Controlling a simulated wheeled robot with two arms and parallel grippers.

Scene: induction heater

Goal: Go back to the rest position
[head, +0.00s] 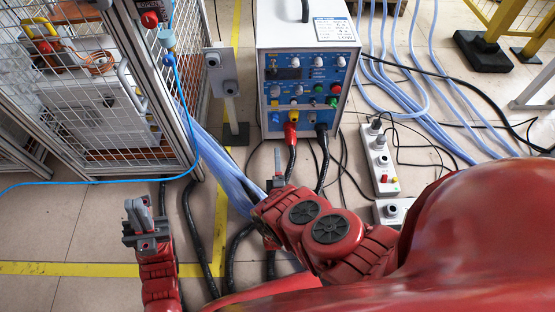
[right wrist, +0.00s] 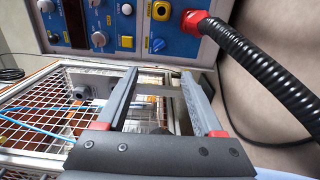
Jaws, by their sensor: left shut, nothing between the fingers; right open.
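My left gripper (head: 138,207) is at the lower left of the head view, shut and empty, with its fingers pointing up the picture over the tiled floor. My right gripper (head: 277,165) is just below the power unit (head: 305,85) in the head view, its fingers seen nearly edge-on. In the right wrist view the right gripper (right wrist: 162,75) is open, with two grey fingers apart and nothing held between them. The unit's blue panel (right wrist: 125,25) with knobs and buttons is close beyond the fingertips there.
A mesh cage (head: 185,105) with a red emergency button (head: 150,19) stands at the left. A red-ended black cable (head: 291,135) leaves the unit's front. Power strips (head: 381,165) and pale hoses lie at the right. Floor around the left gripper looks fairly clear.

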